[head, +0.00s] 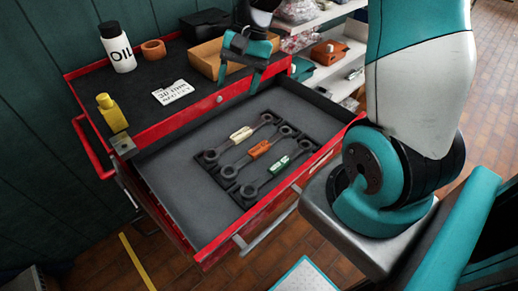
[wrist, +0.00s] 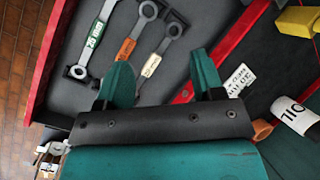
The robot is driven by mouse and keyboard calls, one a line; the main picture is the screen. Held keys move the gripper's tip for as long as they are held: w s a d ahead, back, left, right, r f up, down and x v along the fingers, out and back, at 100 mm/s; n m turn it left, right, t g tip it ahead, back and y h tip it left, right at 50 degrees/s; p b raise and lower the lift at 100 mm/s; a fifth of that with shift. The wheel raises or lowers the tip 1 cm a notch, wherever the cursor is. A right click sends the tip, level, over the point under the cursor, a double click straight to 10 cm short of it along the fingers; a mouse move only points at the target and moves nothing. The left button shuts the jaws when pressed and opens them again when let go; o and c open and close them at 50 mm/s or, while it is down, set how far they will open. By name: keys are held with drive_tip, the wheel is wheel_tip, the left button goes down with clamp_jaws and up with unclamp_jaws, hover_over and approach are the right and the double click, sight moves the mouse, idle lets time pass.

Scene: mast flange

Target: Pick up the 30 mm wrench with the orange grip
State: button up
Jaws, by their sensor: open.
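The wrench with the orange grip (head: 259,149) lies in the middle of three wrenches in a dark holder in the open drawer. The wrench with the cream grip (head: 241,134) lies on its far-left side, the green-gripped one (head: 279,164) on its near-right side. In the wrist view the orange grip (wrist: 127,48) lies between the green grip (wrist: 97,32) and the cream grip (wrist: 150,66). My gripper (head: 238,82) is open and empty, above the far side of the drawer, apart from the wrenches. In the wrist view its fingers (wrist: 161,62) are spread; the left one overlaps the wrench area.
The red drawer rim (head: 222,240) surrounds the wrenches; its left floor (head: 180,180) is bare. On the cart top stand an oil bottle (head: 118,50), a yellow bottle (head: 110,112), an orange ring (head: 153,49), a label card (head: 172,92) and a tan box (head: 206,57) beside my gripper.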

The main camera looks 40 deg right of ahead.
drive_tip(key=w+d+f+m+y, duration=0.1)
drive_tip(key=d+f+m, duration=0.5)
drive_tip(key=d, duration=0.4)
drive_tip(key=m, duration=0.3)
approach(258, 148)
drive_tip(key=f+p, duration=0.1)
drive_tip(key=a+p, duration=0.1)
drive_tip(key=f+p, duration=0.1)
drive_tip(key=shift+s+a+f+m+y, duration=0.15)
drive_tip(key=shift+a+f+m+y, duration=0.15)
drive_tip(key=shift+f, duration=0.05)
drive_tip(key=shift+d+p+x, duration=0.1)
drive_tip(key=shift+p+x, duration=0.7)
drive_tip(key=shift+x, duration=0.7)
drive_tip(key=shift+d+p+x, duration=0.15)
drive_tip(key=shift+p+x, duration=0.65)
drive_tip(key=shift+x, duration=0.7)
drive_tip(key=shift+f, duration=0.1)
drive_tip(key=c, duration=1.1)
